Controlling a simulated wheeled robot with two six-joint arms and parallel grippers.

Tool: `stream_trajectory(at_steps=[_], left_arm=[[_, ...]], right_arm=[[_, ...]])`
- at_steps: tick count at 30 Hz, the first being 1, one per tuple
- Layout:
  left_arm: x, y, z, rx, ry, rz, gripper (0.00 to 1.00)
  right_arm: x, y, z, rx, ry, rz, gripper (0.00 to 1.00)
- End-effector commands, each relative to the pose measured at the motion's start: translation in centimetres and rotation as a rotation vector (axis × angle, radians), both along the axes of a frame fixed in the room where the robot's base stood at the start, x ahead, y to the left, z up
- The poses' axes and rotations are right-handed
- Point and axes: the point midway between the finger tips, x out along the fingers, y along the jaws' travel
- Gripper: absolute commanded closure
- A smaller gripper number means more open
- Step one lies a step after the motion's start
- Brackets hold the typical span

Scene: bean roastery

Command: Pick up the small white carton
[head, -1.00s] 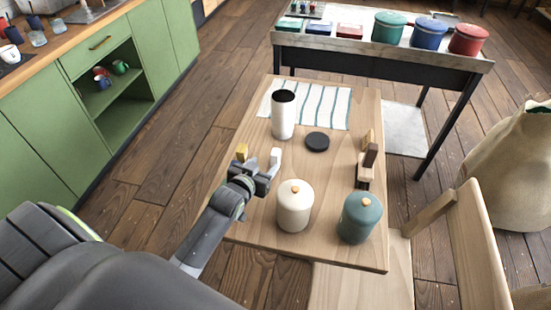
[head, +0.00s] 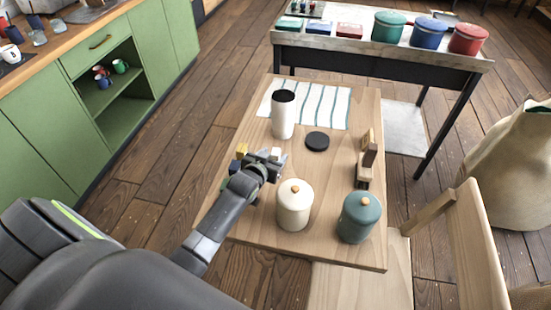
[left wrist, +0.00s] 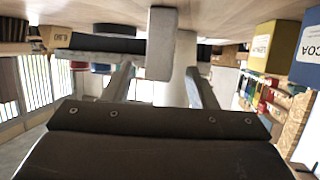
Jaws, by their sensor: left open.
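The small white carton (head: 276,152) stands on the wooden table, partly hidden by my left gripper in the head view. My left gripper (head: 268,158) is low over the table's left side, with its jaws open. In the left wrist view, which shows the table at the top, the carton (left wrist: 161,43) appears in the gap between the two fingers (left wrist: 160,85). I cannot tell whether the fingers touch it. My right gripper is not in view.
A yellow carton (head: 242,151) and a dark blue one (head: 235,166) stand close left of the gripper. A cream canister (head: 294,206) and a teal canister (head: 359,218) stand nearer. A white cylinder (head: 283,118) and a black disc (head: 317,141) are behind.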

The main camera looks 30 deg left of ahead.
Motion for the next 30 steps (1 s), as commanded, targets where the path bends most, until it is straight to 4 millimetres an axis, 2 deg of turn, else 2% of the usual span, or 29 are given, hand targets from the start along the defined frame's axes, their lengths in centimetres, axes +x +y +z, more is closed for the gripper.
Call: stream_trajectory(at_steps=[2,13,20,23,30], left_arm=[[0.0,0.0,0.0,0.000,0.000,0.000,0.50],[0.0,0.0,0.0,0.000,0.001,0.000,0.98],[0.0,0.0,0.1,0.000,0.000,0.000,0.99],[0.0,0.0,0.8,0.000,-0.002,0.000,0.99],[0.0,0.0,5.0,0.001,-0.006,0.000,0.99]], right_arm=[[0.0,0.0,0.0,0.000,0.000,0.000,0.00],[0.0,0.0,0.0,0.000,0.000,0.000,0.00],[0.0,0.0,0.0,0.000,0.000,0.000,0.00],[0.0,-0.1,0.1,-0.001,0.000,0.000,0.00],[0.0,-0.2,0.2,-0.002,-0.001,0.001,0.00]])
